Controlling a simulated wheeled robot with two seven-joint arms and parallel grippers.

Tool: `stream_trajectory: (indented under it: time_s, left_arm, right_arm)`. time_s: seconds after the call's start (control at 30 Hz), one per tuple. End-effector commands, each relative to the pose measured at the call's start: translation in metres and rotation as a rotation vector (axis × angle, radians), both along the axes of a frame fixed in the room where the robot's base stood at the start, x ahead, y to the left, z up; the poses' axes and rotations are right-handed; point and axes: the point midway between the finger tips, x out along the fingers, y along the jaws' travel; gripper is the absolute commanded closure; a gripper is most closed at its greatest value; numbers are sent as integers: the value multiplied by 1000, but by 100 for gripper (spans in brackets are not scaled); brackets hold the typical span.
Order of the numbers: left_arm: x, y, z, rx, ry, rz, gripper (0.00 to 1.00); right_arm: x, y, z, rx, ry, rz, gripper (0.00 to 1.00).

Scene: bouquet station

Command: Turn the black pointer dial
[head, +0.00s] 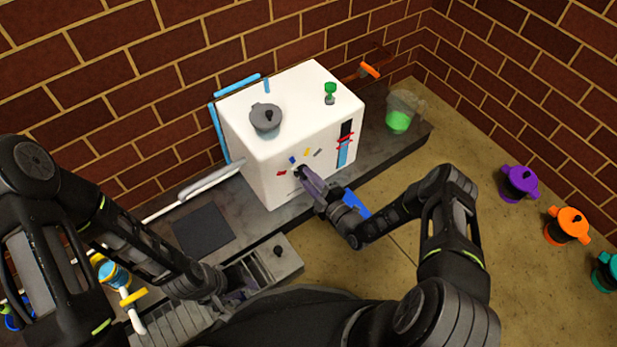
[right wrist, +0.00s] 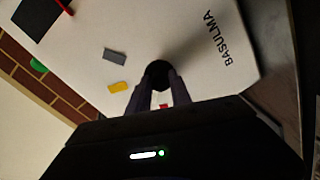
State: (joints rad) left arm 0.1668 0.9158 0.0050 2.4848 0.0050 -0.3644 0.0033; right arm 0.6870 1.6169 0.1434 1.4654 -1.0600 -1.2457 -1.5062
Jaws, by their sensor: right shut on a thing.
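The black pointer dial (right wrist: 158,69) is on the front face of the white box-shaped machine (head: 258,152). My right gripper (right wrist: 160,88) is shut on the dial, with a finger on either side of it. In the head view my right gripper (head: 304,174) covers most of the dial. Colour marks sit around the dial: red (head: 282,173), blue (head: 292,160), yellow (head: 307,152) and grey (head: 318,153). Which mark the pointer faces is hidden. My left gripper (head: 234,293) is low at the front left, away from the machine; its fingers are unclear.
A grey lidded pot (head: 265,117) and a small green item (head: 330,93) are on the machine's top. A clear container with green contents (head: 399,122) stands to its right. Purple (head: 519,183), orange (head: 567,225) and teal (head: 606,271) pots stand far right.

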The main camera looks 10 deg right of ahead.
Motion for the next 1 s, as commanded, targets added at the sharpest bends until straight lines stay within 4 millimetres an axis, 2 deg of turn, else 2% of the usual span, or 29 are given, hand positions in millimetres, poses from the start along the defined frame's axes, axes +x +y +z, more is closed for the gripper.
stream_trajectory:
  time_s: [0.4,1.0]
  left_arm:
    - [-1,-1,6,-1,2,-3,64]
    - [-2,-1,6,-2,3,-3,64]
  right_arm:
    - [1,1,2,-279,-113,1,100]
    - [1,0,1,-347,-140,-2,100]
